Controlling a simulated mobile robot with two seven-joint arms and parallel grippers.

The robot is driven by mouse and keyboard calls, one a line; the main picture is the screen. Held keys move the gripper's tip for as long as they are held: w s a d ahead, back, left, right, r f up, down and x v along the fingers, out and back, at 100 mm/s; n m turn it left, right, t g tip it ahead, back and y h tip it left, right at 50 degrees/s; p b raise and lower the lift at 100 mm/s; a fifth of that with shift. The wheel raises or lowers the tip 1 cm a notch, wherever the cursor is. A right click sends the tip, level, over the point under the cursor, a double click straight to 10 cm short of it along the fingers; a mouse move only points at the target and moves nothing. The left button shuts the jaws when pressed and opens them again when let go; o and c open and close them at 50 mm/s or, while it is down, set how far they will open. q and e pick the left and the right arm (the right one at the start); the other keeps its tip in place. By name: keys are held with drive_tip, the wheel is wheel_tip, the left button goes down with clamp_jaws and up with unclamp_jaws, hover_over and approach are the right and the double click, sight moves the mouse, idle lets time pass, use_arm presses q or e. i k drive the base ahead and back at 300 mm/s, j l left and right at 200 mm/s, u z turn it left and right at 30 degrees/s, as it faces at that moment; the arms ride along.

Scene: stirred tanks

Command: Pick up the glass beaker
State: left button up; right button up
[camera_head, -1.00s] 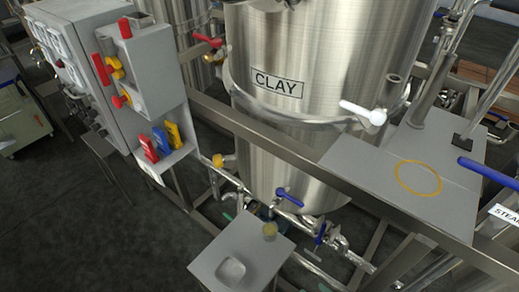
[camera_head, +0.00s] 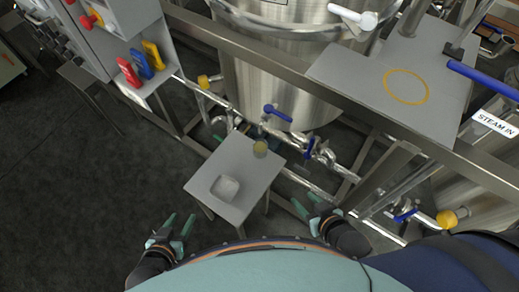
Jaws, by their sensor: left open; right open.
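A small round vessel with yellowish contents, which looks like the glass beaker (camera_head: 260,149), stands at the back right corner of a small grey table (camera_head: 207,184). A pale, square, shallow dish (camera_head: 225,187) sits near the table's front left. My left gripper (camera_head: 178,224) is open and empty, in front of and left of the table. My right gripper (camera_head: 306,209) is open and empty, to the right of the table's front edge. Both grippers are apart from the beaker and the table.
A large steel tank (camera_head: 272,85) stands behind the table, with pipes and a blue-handled valve (camera_head: 278,112) close behind the beaker. A steel frame shelf with a yellow ring mark (camera_head: 406,86) is at right. Dark floor (camera_head: 80,200) is clear at left.

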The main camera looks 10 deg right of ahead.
sight(260, 146)
drive_tip(key=j+z, duration=0.1)
drive_tip(key=j, duration=0.25)
drive_tip(key=k+j+z, duration=0.1)
drive_tip(key=j, duration=0.25)
drive_tip(key=i+j+z, duration=0.15)
drive_tip(key=j, duration=0.25)
drive_tip(key=i+j+z, duration=0.15)
drive_tip(key=j, duration=0.25)
drive_tip(key=i+j+z, duration=0.1)
drive_tip(key=i+j, duration=0.1)
